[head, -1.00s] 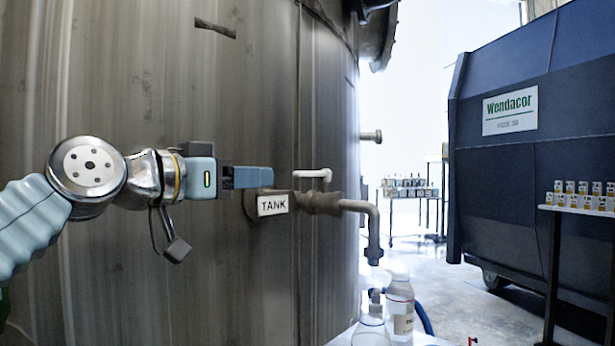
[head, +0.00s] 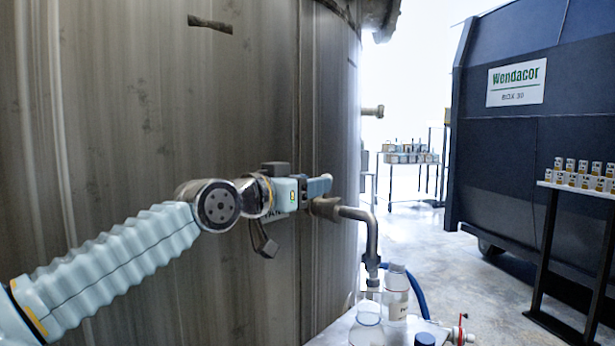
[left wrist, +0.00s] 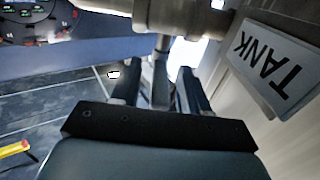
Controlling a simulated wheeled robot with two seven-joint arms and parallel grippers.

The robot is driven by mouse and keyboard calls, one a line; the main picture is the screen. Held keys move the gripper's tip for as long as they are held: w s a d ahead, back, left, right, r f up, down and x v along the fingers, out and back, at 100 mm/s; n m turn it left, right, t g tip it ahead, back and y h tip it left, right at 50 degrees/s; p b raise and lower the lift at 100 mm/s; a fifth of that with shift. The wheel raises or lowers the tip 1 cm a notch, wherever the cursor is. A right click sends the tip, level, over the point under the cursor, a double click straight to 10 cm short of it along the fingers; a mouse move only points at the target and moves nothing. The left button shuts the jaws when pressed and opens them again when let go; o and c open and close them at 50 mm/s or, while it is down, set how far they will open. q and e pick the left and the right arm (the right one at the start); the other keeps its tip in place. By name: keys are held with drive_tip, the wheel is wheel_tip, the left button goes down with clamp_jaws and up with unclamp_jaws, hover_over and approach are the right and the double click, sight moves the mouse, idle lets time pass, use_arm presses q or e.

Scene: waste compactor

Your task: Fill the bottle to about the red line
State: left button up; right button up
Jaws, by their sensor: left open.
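My left gripper (head: 320,187) is at the tank valve, in front of the outlet pipe (head: 372,235). In the left wrist view its fingers (left wrist: 160,90) are open, and a grey bar, seemingly the valve lever (left wrist: 161,75), stands between them; contact cannot be told. In the head view the gripper hides the lever. The pipe bends down to a nozzle above a clear glass vessel (head: 366,328) on a bench. A white labelled bottle (head: 396,298) stands just behind and right of it. I cannot make out a red line. My right gripper is not in view.
The big metal tank (head: 150,120) fills the left side. Its TANK sign (left wrist: 272,65) is beside the gripper. The dark-blue compactor (head: 530,130) and a rack of small bottles (head: 580,178) stand right.

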use_arm(q)
clamp_jaws()
idle(0.5)
